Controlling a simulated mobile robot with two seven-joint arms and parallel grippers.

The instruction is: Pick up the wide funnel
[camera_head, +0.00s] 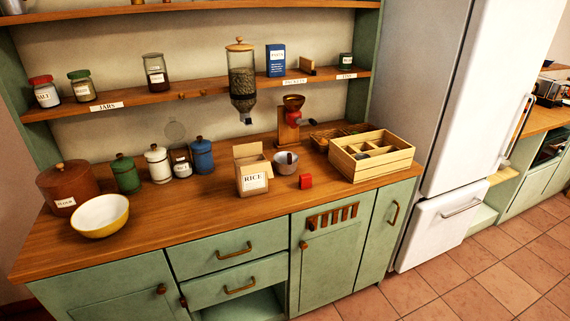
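A small grey metal piece with a wide round mouth (285,161) sits on the wooden worktop (225,205), between the rice box (251,172) and the wooden crate (383,166). It may be the wide funnel, but it is too small to tell it from a cup or scoop. A short dark part sticks out at its left. No other thing that I can clearly tell as a funnel shows. Neither of my grippers is in view.
A glass dispenser (242,83) hangs above. A yellow bowl (99,216) is at the left; the worktop's front middle is clear.

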